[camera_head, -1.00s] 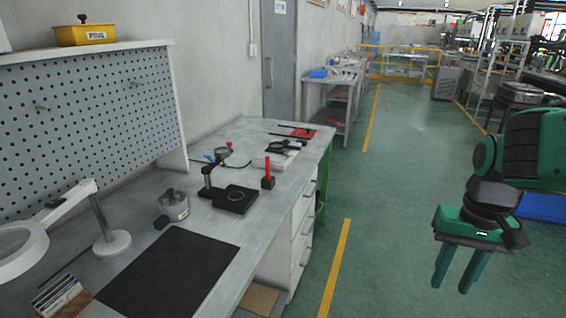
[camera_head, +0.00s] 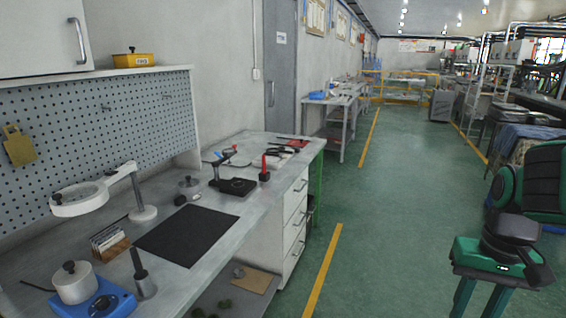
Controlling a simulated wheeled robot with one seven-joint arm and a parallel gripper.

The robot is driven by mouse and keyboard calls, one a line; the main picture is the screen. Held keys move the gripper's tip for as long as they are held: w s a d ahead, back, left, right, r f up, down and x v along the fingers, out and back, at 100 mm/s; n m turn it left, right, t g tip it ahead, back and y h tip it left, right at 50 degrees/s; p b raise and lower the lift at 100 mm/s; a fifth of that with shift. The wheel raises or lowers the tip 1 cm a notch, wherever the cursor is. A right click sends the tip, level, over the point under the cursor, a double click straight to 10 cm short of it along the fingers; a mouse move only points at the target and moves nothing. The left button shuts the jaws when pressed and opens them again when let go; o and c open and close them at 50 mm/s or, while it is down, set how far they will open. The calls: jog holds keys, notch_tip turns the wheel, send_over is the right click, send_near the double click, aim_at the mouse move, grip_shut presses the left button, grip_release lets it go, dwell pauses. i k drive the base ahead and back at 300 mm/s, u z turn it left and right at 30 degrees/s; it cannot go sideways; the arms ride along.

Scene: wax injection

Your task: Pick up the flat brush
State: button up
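I cannot pick out a flat brush for certain in this view. A thin dark item (camera_head: 287,138) lies by a red patch (camera_head: 301,143) at the far end of the grey workbench (camera_head: 200,262), too small to identify. My gripper (camera_head: 482,300) hangs over the floor at the lower right, well to the right of the bench. Its two green fingers are apart with nothing between them, and their tips are cut off by the frame's bottom edge.
The bench holds a magnifier lamp (camera_head: 85,198), a black mat (camera_head: 188,234), a black stand (camera_head: 237,187), a red-handled tool (camera_head: 264,168), a blue device (camera_head: 100,305) and a dark-handled tool in a holder (camera_head: 145,286). The green aisle floor (camera_head: 385,240) is clear.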

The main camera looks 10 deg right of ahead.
aim_at(282, 156)
jog(key=z, duration=0.4)
jog(key=i, duration=0.9)
jog(key=z, duration=0.65)
jog(key=i, duration=1.15)
jog(key=u, duration=0.6)
jog(key=i, duration=1.1)
jog(key=u, duration=0.65)
